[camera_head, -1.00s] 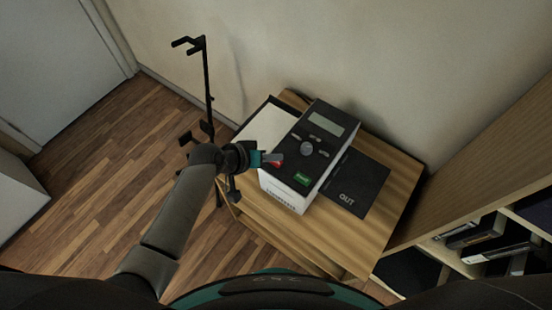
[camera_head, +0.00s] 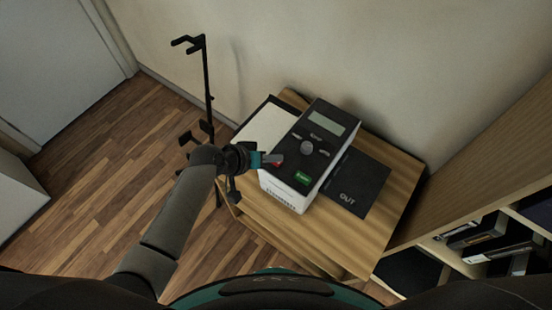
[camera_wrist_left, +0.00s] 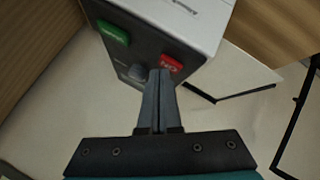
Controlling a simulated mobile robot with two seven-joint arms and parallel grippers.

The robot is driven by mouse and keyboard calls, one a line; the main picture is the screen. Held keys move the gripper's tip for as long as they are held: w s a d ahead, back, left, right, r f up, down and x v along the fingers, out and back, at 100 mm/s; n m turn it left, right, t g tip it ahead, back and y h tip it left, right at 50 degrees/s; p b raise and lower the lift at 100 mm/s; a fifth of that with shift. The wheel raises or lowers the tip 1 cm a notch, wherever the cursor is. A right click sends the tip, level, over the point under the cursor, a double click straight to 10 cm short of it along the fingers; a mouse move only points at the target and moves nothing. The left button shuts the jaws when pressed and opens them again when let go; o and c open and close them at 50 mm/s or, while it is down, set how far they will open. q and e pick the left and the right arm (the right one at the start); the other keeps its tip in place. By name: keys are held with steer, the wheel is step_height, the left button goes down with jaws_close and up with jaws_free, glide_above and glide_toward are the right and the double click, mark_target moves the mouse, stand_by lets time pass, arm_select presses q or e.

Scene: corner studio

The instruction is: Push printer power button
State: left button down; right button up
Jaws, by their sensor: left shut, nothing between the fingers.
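The printer (camera_head: 283,190) is a white box with a black top, standing on a wooden cabinet. Its top has a grey display (camera_head: 327,121), a round grey knob (camera_head: 307,148), a green button (camera_head: 302,179) and a red button (camera_head: 276,164). My left gripper (camera_head: 275,158) is shut and empty, its fingertips over the printer's left edge beside the red button, partly hiding it. In the left wrist view the fingertips (camera_wrist_left: 159,74) lie just beside the red button (camera_wrist_left: 171,63), which has white lettering, and near the knob (camera_wrist_left: 137,73). I cannot tell whether they touch. My right gripper is not in view.
The wooden cabinet (camera_head: 395,215) also bears a white sheet (camera_head: 262,135) behind the gripper and a black tray marked OUT (camera_head: 360,180). A black stand (camera_head: 207,85) rises left of it. A shelf with black items (camera_head: 480,235) is at the right.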

mark_target(274, 165)
arm_select(q)
steer(key=shift+f, duration=0.2)
stand_by(0.5)
steer(key=shift+r+p, duration=0.65)
step_height(274, 165, up, 6)
steer(key=p, duration=0.6)
